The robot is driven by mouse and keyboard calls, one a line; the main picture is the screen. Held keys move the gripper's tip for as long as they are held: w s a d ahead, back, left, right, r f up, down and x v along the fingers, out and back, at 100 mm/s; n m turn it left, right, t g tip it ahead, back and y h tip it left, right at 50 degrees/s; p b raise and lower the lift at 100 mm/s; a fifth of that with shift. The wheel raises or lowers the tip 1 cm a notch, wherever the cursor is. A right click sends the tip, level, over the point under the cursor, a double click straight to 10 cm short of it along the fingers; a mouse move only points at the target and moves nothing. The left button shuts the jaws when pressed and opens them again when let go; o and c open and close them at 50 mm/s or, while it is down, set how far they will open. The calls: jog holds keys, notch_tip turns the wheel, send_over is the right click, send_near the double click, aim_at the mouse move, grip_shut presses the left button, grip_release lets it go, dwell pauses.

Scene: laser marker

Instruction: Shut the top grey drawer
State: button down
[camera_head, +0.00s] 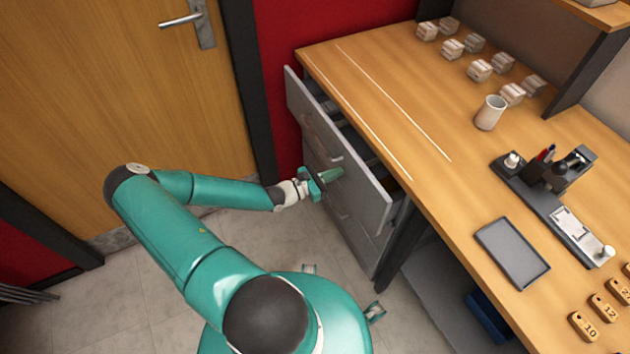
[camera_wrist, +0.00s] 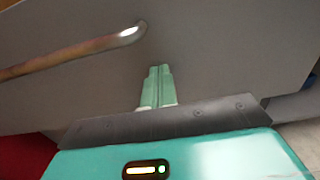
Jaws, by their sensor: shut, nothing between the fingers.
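The top grey drawer (camera_head: 345,157) stands pulled out from under the left end of the wooden desk in the head view, with a dark gap behind its front panel. Its front fills most of the wrist view (camera_wrist: 215,60), with a metal bar handle (camera_wrist: 75,55) at the upper left. My gripper (camera_head: 338,174) is shut and empty, its green fingertips in front of the drawer front, close to the handle. In the wrist view the fingers (camera_wrist: 157,82) point at the grey panel beside the handle's end. I cannot tell whether they touch it.
Lower grey drawers (camera_head: 350,220) sit beneath, partly behind my gripper. A wooden door (camera_head: 110,90) is at left.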

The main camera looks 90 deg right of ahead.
jog(key=x, duration=0.6)
jog(key=shift+s+d+r, duration=0.1)
jog(key=shift+s+d, duration=0.05)
jog(key=shift+s, duration=0.1)
jog(key=shift+s, duration=0.1)
jog(key=shift+w, duration=0.6)
jog(key=v, duration=1.3)
jog(key=shift+a, duration=0.35)
jog(key=shift+w, duration=0.2)
